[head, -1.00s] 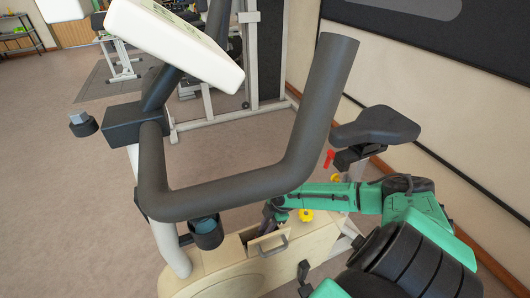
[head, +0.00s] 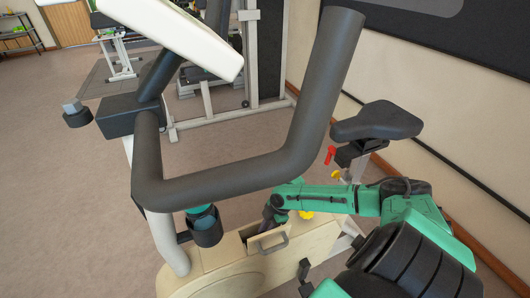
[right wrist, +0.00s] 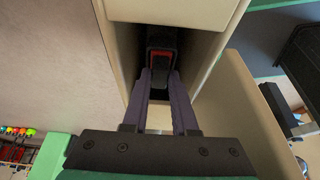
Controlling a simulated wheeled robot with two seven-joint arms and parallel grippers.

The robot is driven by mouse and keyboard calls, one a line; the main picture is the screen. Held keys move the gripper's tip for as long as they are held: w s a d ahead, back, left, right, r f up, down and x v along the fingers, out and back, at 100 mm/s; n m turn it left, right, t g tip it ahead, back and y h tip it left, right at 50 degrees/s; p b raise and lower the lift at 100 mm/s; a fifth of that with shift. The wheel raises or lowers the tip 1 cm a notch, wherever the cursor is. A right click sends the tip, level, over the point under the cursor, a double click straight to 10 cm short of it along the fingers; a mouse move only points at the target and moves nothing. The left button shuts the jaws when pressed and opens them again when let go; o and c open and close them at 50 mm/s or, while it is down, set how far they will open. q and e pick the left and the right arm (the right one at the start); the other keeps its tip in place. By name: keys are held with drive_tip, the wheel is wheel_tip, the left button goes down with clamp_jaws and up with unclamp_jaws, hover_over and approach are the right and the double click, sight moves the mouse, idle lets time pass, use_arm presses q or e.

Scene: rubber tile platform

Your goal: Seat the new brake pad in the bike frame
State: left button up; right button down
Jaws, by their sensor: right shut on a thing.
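The bike frame (head: 215,278) is a pale body below the dark handlebar, with an open slot in its top by a grey handle. My right gripper (right wrist: 160,82) reaches down into the slot between pale walls. It is shut on a dark block with a red edge, the brake pad (right wrist: 163,42), which lies inside the slot. Whether the pad touches the bottom or walls cannot be told. In the head view the right wrist (head: 270,213) shows at the slot, its fingertips hidden. My left gripper is not in view.
The handlebar (head: 230,183) arches over the frame, near my right arm. The console (head: 165,28) is upper left, the cup holder (head: 206,232) hangs below the bar, and the saddle (head: 376,122) is to the right. Open floor (head: 70,190) lies left.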

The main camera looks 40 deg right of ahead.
drive_tip(key=c, duration=0.6)
unclamp_jaws()
drive_tip(key=p+v, duration=0.4)
drive_tip(key=v, duration=1)
drive_tip(key=shift+s+r, duration=0.1)
drive_tip(key=shift+r, duration=0.15)
drive_tip(key=shift+d, duration=0.1)
